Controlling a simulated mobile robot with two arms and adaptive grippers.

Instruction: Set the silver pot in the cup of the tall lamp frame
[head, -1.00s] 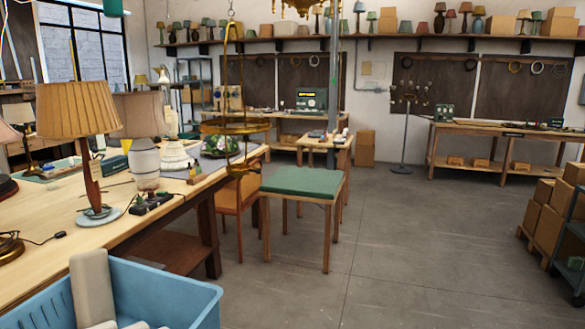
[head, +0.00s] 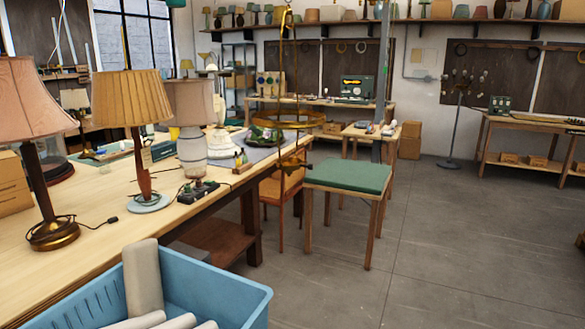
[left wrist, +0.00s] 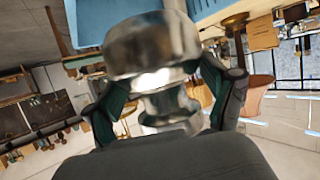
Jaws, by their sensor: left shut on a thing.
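The silver pot (left wrist: 150,50) is shiny, with a wide rounded body and a narrower waist, and fills the middle of the left wrist view. My left gripper (left wrist: 162,98) is shut on it, one dark green-padded finger on each side. In the head view, a tall brass lamp frame (head: 282,75) hangs in front of the green-topped table, with a wide ring (head: 290,119) and a small cup-like part (head: 294,163) at its bottom. The cup's inside is too small to make out. Neither gripper shows in the head view.
A blue bin (head: 245,300) with pale rolls stands close in front. The long workbench (head: 100,235) at left carries several lamps. A green-topped table (head: 347,177) and an orange chair (head: 275,190) stand beyond. The floor (head: 440,240) to the right is clear.

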